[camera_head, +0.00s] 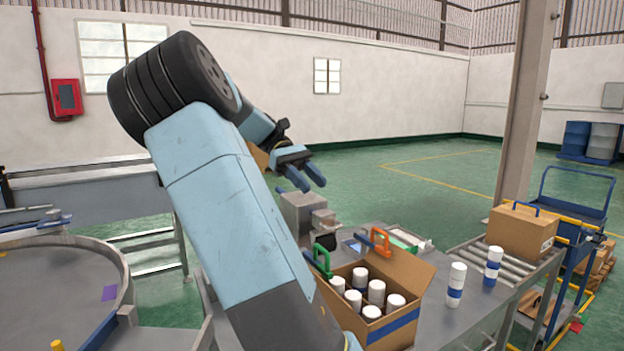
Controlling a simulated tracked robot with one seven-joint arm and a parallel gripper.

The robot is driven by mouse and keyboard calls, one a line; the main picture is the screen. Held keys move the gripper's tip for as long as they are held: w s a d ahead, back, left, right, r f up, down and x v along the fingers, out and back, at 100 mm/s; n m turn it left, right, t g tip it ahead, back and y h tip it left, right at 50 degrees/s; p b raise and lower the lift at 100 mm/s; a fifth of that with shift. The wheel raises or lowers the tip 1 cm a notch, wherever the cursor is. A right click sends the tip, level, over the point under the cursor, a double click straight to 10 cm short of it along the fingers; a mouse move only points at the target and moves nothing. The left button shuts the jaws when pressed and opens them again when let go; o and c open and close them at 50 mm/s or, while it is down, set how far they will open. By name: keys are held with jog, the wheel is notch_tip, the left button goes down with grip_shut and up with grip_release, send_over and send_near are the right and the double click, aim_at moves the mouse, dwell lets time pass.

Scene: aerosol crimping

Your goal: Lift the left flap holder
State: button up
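An open cardboard box (412,318) stands on the grey table and holds several white-capped cans (376,291). A green flap holder (322,262) sits upright at the box's back left edge, the left one of two. An orange flap holder (380,241) sits at the back edge, further right. My gripper (306,178) is in the air above and behind the box, higher than the green holder and apart from it. Its two blue fingers are spread, with nothing between them. My arm covers the box's left side and part of the table.
Two loose cans (456,284) (492,265) stand right of the box. A grey machine (302,212) stands behind it, below my gripper. A roller conveyor (488,260) carries a closed carton (522,231). A round table (50,290) is at left.

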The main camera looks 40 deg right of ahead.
jog(key=shift+s+a+r, duration=0.2)
jog(key=shift+s+r, duration=0.1)
jog(key=shift+s, duration=0.3)
jog(key=shift+s+a+r, duration=0.2)
jog(key=shift+s+r, duration=0.05)
jog(key=shift+s, duration=0.3)
jog(key=s+f+n+t+y, duration=0.1)
jog(key=s+f+t, duration=0.15)
jog(key=f, duration=0.25)
jog(key=s+f+n+t, duration=0.1)
jog(key=s+f+t, duration=0.1)
jog(key=f+t, duration=0.25)
jog(key=s+a+r+m+t, duration=0.1)
jog(key=s+a+t, duration=0.3)
jog(key=a, duration=0.4)
jog(key=s+a+r+m+t, duration=0.1)
jog(key=s+a+t, duration=0.3)
jog(key=a+t, duration=0.3)
jog(key=shift+s+a, duration=0.3)
jog(key=shift+a, duration=0.95)
jog(key=shift+r, duration=0.15)
